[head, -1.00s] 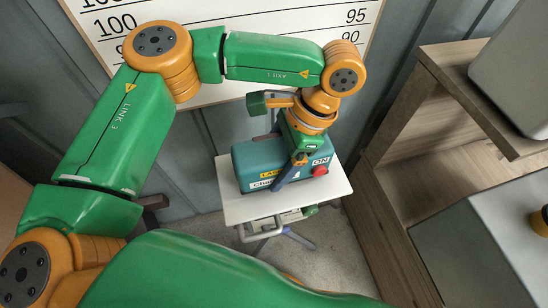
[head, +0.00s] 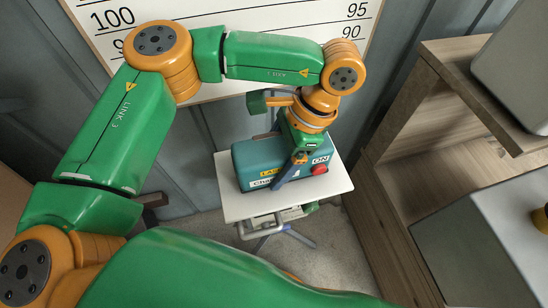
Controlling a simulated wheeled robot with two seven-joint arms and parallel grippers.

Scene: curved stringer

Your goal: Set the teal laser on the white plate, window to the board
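The teal laser (head: 251,160) is a box with yellow and white labels, a red button and an "ON" mark on its near side. It is over the white plate (head: 245,208) and appears to rest on it. My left gripper (head: 286,173) reaches down over the laser's right part. One blue finger shows across the labelled near side; the other is hidden, so its grip is unclear. The board (head: 205,17) with printed numbers stands behind. The laser's far side, toward the board, is hidden, and I cannot make out the window. My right gripper is out of view.
A wooden shelf unit (head: 400,165) stands right of the plate, with a grey box (head: 515,80) on top. A grey cabinet (head: 490,240) is at the lower right. Grey panelled walls close in behind. Some floor (head: 330,255) shows below the plate.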

